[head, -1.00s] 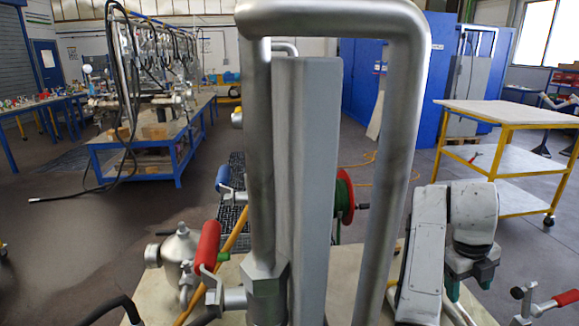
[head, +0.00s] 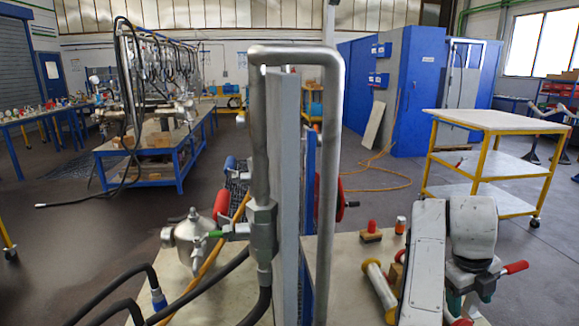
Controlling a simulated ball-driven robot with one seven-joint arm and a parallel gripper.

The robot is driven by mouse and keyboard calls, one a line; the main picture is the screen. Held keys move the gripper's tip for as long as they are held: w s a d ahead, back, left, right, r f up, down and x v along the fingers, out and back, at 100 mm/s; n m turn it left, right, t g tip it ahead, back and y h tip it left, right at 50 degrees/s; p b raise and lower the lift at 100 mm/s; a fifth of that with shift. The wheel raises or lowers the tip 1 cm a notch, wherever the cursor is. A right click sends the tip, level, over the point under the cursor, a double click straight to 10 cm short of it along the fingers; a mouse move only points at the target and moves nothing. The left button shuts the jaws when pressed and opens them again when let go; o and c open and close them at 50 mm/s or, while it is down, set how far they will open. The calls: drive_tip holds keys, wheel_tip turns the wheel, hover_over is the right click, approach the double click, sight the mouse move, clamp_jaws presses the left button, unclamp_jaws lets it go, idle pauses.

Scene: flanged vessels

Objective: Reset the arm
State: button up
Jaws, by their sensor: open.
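White, scuffed links of my arm (head: 425,262) stand folded at the lower right of the head view. A second rounded white part (head: 473,232) sits beside them, with dark and teal parts below it. I cannot make out any fingertips of my gripper, so its end is not in view. I see nothing held.
A tall grey metal pipe loop (head: 334,150) and a grey post rise in front of me. A yellow-framed cart (head: 485,122) stands at right. Open floor lies left.

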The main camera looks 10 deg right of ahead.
drive_tip(key=s+a+f+n, duration=0.1)
drive_tip(key=s+f+n, duration=1.4)
drive_tip(key=f+n, duration=0.15)
drive_tip(key=s+a+f+n+y, duration=0.1)
drive_tip(key=s+a+f+n, duration=0.1)
drive_tip(key=s+a+n, duration=0.4)
drive_tip(key=s+a+f+n+y, duration=0.2)
drive_tip(key=s+a+n, duration=0.5)
drive_tip(key=s+n, duration=0.5)
drive_tip(key=shift+s+a+f+t, duration=0.2)
drive_tip(key=shift+s+f+t, duration=0.25)
drive_tip(key=shift+f, duration=0.35)
